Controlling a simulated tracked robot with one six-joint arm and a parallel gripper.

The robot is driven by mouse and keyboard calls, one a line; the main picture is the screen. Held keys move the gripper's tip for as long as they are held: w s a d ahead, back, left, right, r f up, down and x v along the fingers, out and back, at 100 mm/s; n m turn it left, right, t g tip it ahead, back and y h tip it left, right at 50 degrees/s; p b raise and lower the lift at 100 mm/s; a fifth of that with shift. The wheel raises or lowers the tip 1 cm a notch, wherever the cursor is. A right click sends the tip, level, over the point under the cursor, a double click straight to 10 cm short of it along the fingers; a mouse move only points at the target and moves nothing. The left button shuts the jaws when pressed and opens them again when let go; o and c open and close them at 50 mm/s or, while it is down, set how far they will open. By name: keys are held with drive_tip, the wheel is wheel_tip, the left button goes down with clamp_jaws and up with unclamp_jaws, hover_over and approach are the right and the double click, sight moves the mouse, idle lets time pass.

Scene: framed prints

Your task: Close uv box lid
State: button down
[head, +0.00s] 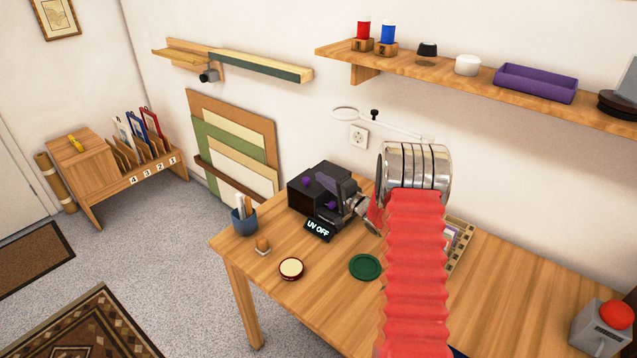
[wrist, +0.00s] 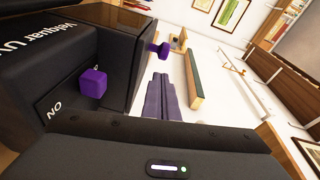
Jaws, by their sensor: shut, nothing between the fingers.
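The black UV box (head: 309,194) stands on the wooden table, with purple parts on it and a small display reading UV OFF (head: 318,229). It also fills the left of the wrist view (wrist: 112,60), with white lettering, a purple block (wrist: 93,83) near the word ON and a small purple knob (wrist: 158,50) farther off. A dark panel at its top right may be the lid; I cannot tell its angle. My gripper (wrist: 160,78) has its purple fingers shut and empty, beside the box. In the head view my arm hides part of the box's right side.
A grey block with a red button (head: 603,329) sits far right. A shelf (head: 480,83) hangs above.

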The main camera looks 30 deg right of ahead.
drive_tip(key=shift+s+d+r, duration=0.1)
drive_tip(key=shift+s+d, duration=0.05)
drive_tip(key=shift+d, duration=0.9)
drive_tip(key=v, duration=1)
